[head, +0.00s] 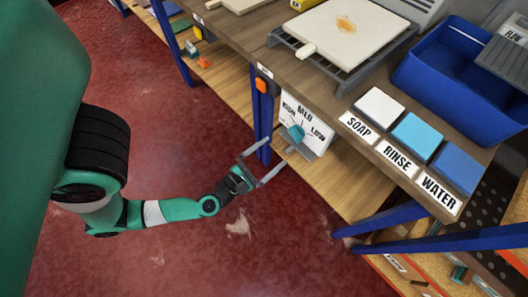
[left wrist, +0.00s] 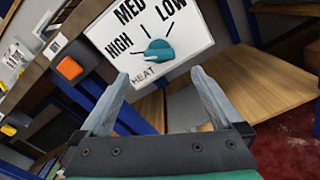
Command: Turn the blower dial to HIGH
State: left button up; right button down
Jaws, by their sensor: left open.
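A teal dial (head: 297,132) sits on a white panel (head: 318,143) on the front of the workbench, marked HIGH, MED and LOW. In the left wrist view the dial (left wrist: 158,52) is just beyond my fingertips, and a small label beside it reads HEAT. I cannot tell for sure which mark the dial points to. My left gripper (head: 276,154) is open and empty in front of the panel, its fingers pointing towards it. In the left wrist view the fingers (left wrist: 160,76) are spread below the dial, apart from it. My right gripper is not in view.
An orange button (head: 261,85) is left of the panel; it also shows in the left wrist view (left wrist: 69,68). Blue table legs (head: 262,128) stand nearby. SOAP, RINSE and WATER pads (head: 417,133) and a blue bin (head: 470,80) are on the bench. A wooden shelf (head: 345,185) lies below.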

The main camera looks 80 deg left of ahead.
pick_arm(q)
jog(key=p+v, duration=0.1)
jog(key=v, duration=0.2)
jog(key=shift+a+r, duration=0.1)
jog(key=shift+r, duration=0.05)
dwell(0.6)
